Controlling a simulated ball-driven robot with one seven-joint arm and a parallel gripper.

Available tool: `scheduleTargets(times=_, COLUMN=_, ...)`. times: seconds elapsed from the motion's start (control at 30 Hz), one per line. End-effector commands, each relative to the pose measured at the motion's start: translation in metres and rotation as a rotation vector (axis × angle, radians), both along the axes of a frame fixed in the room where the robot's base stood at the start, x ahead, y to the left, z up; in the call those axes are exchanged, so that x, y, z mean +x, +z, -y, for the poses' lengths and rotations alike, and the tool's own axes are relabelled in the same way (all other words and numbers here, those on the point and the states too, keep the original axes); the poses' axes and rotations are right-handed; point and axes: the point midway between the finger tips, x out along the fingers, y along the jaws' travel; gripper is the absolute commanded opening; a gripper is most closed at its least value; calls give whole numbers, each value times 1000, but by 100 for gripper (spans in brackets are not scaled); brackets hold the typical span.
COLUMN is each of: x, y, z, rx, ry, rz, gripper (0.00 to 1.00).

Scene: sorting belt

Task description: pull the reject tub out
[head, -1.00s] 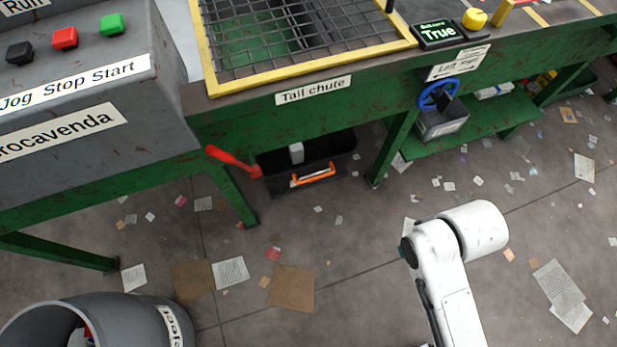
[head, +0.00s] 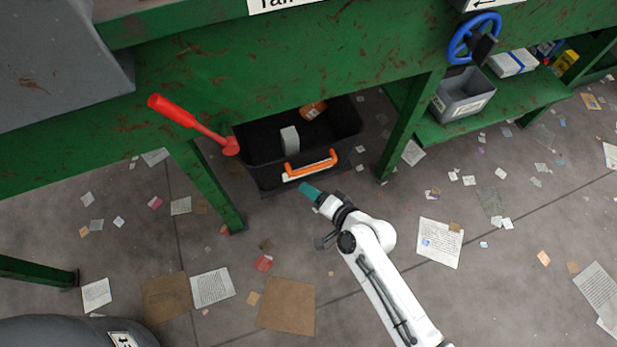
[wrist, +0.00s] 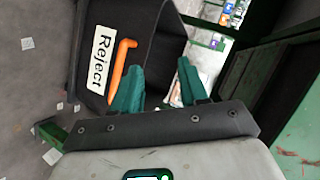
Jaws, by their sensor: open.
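The reject tub (head: 262,178) is black and stands on the floor under the green belt frame. It holds a pale grey block (head: 290,140) and an orange item (head: 313,110). An orange handle (head: 312,168) is on its front, above a mostly hidden white label. In the wrist view the handle (wrist: 121,68) and the "Reject" label (wrist: 101,60) show on the tub wall. My gripper (head: 306,188) is just in front of the handle.
A red lever (head: 190,123) sticks out left of the tub. Green legs stand at left (head: 208,188) and right (head: 408,125). A grey bin (head: 462,98) sits on the right shelf, below a blue handwheel (head: 473,38). The floor before the tub is open, with flat paper scraps.

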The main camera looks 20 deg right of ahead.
Motion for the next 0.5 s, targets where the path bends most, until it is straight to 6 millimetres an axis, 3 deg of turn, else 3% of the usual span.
scheduleTargets(times=0.03, x=8, y=-33, z=0, rx=55, ry=-56, rz=19, gripper=44)
scheduleTargets(times=0.2, x=27, y=-84, z=14, rx=233, ry=-271, rz=79, gripper=44)
scheduleTargets(times=0.33, x=33, y=-111, z=26, rx=322, ry=-398, rz=111, gripper=44)
scheduleTargets(times=0.5, x=35, y=-125, z=36, rx=373, ry=-483, rz=131, gripper=44)
